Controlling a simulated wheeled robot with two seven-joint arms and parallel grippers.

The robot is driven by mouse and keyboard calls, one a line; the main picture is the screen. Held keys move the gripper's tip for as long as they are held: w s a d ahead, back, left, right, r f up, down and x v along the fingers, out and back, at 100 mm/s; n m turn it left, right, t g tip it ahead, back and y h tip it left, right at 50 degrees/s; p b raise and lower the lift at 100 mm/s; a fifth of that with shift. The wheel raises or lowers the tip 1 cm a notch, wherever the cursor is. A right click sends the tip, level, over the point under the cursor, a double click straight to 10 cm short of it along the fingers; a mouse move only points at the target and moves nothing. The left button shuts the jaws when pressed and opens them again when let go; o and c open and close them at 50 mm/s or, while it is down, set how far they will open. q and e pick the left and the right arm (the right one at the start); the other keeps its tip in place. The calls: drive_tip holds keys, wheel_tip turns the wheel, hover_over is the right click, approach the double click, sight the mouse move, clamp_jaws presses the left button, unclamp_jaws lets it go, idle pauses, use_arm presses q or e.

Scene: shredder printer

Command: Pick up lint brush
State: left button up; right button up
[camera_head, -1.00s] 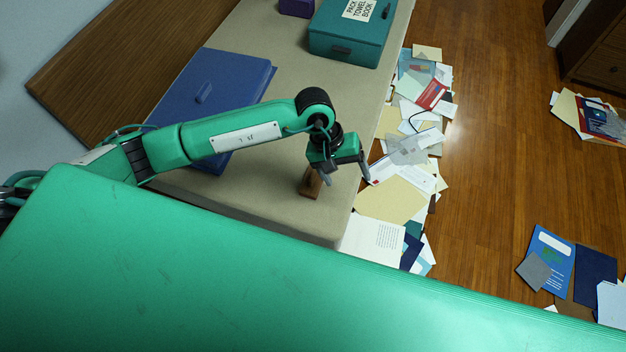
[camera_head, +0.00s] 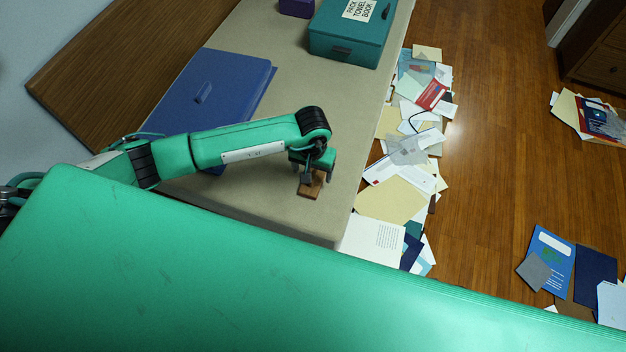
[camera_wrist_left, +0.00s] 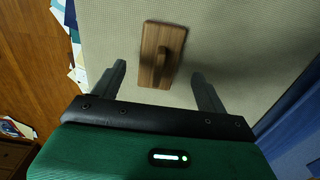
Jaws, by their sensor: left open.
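The lint brush (camera_head: 311,190) is a small brown wooden block lying on the beige table top. In the left wrist view the lint brush (camera_wrist_left: 150,68) shows a raised wooden handle along its middle. My left gripper (camera_head: 318,178) is open above it. In the left wrist view my left gripper (camera_wrist_left: 158,85) has one finger on either side of the lint brush's near end, both apart from it. Most of the lint brush extends beyond the fingertips in that view. My right gripper is not in view.
A blue binder or box (camera_head: 225,85) lies on the table (camera_head: 290,75) to the left. A teal box (camera_head: 335,40) and a purple object (camera_head: 296,8) stand at the back. Scattered papers (camera_head: 395,200) cover the floor along the table's right edge.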

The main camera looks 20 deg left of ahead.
sight(313, 175)
use_arm(q)
wheel_tip(313, 175, down, 4)
drive_tip(key=shift+w+d+f, duration=0.1)
drive_tip(key=shift+f, duration=0.15)
drive_tip(key=shift+c, duration=0.2)
drive_tip(key=c, duration=1)
wheel_tip(313, 175, up, 20)
